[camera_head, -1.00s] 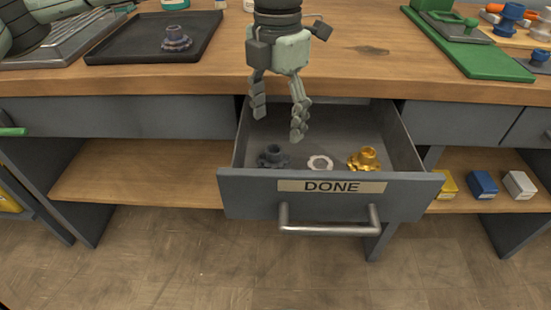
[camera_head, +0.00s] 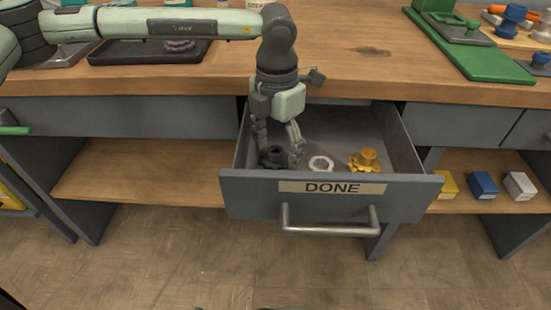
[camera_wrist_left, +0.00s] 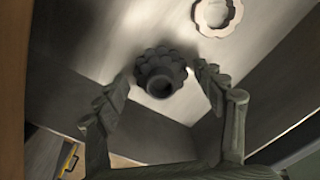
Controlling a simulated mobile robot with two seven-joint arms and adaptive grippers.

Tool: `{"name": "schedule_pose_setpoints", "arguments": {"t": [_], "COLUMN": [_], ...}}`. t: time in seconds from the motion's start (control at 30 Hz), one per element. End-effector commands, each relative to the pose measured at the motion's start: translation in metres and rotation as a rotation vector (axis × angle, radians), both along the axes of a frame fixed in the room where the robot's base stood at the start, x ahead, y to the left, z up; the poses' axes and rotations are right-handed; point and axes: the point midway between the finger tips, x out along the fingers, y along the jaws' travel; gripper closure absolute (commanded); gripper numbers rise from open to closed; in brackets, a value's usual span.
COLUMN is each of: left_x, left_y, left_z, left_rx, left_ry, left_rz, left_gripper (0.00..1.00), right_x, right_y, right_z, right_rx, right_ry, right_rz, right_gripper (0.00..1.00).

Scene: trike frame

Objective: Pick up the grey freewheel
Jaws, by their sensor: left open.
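The grey freewheel (camera_head: 275,156) sits in the left part of the open drawer marked DONE. It is dark, with a toothed rim and a raised hollow hub. It also shows in the left wrist view (camera_wrist_left: 160,73). My left gripper (camera_head: 278,160) reaches down into the drawer, its fingers on either side of the freewheel. In the wrist view the open fingers (camera_wrist_left: 163,80) are spread, with the freewheel between and just beyond their tips. I see no clear contact. My right gripper is not in view.
A pale ring (camera_head: 321,164) and a golden freewheel (camera_head: 364,161) lie to the right in the same drawer (camera_head: 408,190). The drawer's front wall is close to the fingers. A black tray (camera_head: 110,52) stands on the worktop, behind my left arm.

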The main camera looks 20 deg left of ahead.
Motion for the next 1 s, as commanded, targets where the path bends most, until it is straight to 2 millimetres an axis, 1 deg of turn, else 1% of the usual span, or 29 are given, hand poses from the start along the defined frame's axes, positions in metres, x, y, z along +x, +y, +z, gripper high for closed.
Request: {"name": "schedule_pose_setpoints", "arguments": {"t": [0.07, 0.57, 0.6, 0.83, 0.93, 1.0], "left_x": [0.000, 0.000, 0.000, 0.001, 0.001, 0.001], "left_y": [0.000, 0.000, 0.000, 0.000, -0.001, -0.001], "left_z": [0.000, 0.001, 0.001, 0.004, 0.013, 0.026], "left_rx": [0.000, 0.001, 0.000, 0.000, -0.001, -0.002], "left_ry": [0.000, 0.000, -0.001, -0.002, -0.004, -0.006], "left_rz": [0.000, 0.000, 0.000, 0.000, 0.000, -0.001], "left_gripper": [0.32, 0.94, 0.95, 0.96, 0.96, 0.96], "right_x": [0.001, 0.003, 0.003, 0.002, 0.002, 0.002], "right_y": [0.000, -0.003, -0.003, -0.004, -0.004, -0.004], "right_z": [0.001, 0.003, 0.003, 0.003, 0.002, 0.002], "right_rx": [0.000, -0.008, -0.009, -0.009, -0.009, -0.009], "right_ry": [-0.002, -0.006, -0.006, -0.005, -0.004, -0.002], "right_rz": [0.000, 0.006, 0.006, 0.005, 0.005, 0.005], "right_gripper": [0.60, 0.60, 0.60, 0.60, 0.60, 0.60]}}
